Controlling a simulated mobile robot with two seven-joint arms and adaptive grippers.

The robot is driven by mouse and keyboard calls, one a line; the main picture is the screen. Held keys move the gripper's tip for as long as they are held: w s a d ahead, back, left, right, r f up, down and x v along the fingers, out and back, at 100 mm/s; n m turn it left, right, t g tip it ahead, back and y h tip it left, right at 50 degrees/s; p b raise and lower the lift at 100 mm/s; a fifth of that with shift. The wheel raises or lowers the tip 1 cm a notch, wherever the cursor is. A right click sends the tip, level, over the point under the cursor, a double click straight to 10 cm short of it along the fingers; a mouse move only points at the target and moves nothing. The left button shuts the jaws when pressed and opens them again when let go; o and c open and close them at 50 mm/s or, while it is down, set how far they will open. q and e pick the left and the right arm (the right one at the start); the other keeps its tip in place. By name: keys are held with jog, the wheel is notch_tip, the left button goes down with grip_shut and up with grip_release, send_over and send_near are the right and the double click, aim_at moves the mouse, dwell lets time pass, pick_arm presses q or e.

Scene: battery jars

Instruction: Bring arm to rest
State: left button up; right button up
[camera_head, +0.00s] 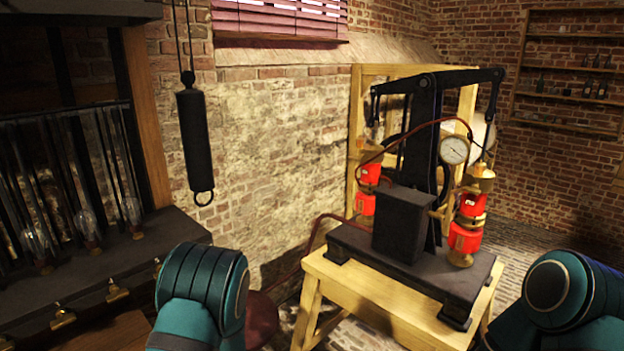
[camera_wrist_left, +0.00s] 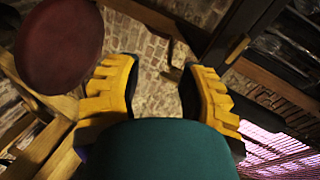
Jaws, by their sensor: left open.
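My left arm (camera_head: 203,290) rises into the head view at the lower left, with its gripper out of sight there. In the left wrist view my left gripper (camera_wrist_left: 160,85) shows two yellow ridged fingers set wide apart, with nothing between them. Brick wall and floor show behind the gap. My right arm (camera_head: 560,295) shows at the lower right of the head view. Its gripper is not visible.
A wooden stand (camera_head: 385,305) bears a black pump machine (camera_head: 405,225) with a gauge and red cylinders. A dark shelf (camera_head: 95,265) with glass bulbs stands at left. A black cylinder (camera_head: 197,140) hangs by the wall. A round dark-red seat (camera_wrist_left: 58,45) is near the left gripper.

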pick_arm(q)
jog(key=s+d+f+n+g+h+b, duration=0.2)
jog(key=s+d+f+n+h, duration=0.25)
jog(key=f, duration=0.45)
jog(key=s+d+f+n+g+h+b, duration=0.1)
jog(key=s+d+f+g+h+b, duration=0.2)
jog(key=s+d+f, duration=0.45)
jog(key=s+d+f+n+g+h+b, duration=0.2)
jog(key=s+d+h, duration=0.4)
jog(key=s, duration=0.8)
jog(key=d+f+n+g, duration=0.1)
jog(key=d+f, duration=0.1)
jog(key=d, duration=0.1)
jog(key=shift+g+b, duration=0.3)
jog(key=shift+g, duration=0.1)
pick_arm(e)
notch_tip(320, 180, down, 9)
jog(key=shift+s+a, duration=0.15)
jog(key=shift+a, duration=0.05)
pick_arm(q)
jog(key=shift+h, duration=0.25)
pick_arm(e)
jog(key=shift+f, duration=0.1)
